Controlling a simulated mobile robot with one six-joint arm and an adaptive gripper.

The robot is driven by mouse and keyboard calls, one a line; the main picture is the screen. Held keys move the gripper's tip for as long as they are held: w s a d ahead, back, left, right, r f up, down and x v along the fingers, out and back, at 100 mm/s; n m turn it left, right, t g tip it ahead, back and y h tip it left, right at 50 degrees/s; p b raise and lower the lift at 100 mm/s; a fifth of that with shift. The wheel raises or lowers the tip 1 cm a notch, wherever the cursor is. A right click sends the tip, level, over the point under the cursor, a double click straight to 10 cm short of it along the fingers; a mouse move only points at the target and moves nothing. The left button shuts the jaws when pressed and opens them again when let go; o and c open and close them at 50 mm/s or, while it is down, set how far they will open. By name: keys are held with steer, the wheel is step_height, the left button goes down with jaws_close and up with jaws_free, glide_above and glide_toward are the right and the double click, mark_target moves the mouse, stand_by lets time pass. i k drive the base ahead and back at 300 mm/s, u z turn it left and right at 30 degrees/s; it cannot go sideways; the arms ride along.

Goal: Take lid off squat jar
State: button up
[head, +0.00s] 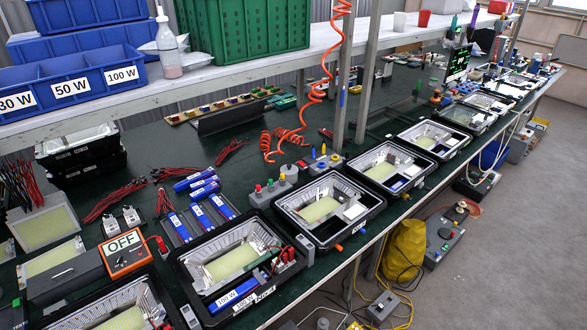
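Small items far along the bench are too small to tell apart. On the upper shelf stand a clear bottle with a white nozzle top (169,52), a small white container (399,21) and a red cup (424,18). None of these is clearly a squat jar. My gripper and arm are not in view.
A long dark green bench (165,140) holds a row of black floodlight housings (330,208), blue battery packs and an orange OFF box (127,254). A blue bin (70,88) and green crate (245,30) fill the shelf. A yellow bag (403,250) and cables lie beneath.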

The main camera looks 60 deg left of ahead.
mark_target(289, 170)
steer(key=z, duration=0.05)
steer(key=i, duration=2.35)
steer(key=z, duration=0.45)
steer(key=k, duration=0.15)
steer(key=u, duration=3.1)
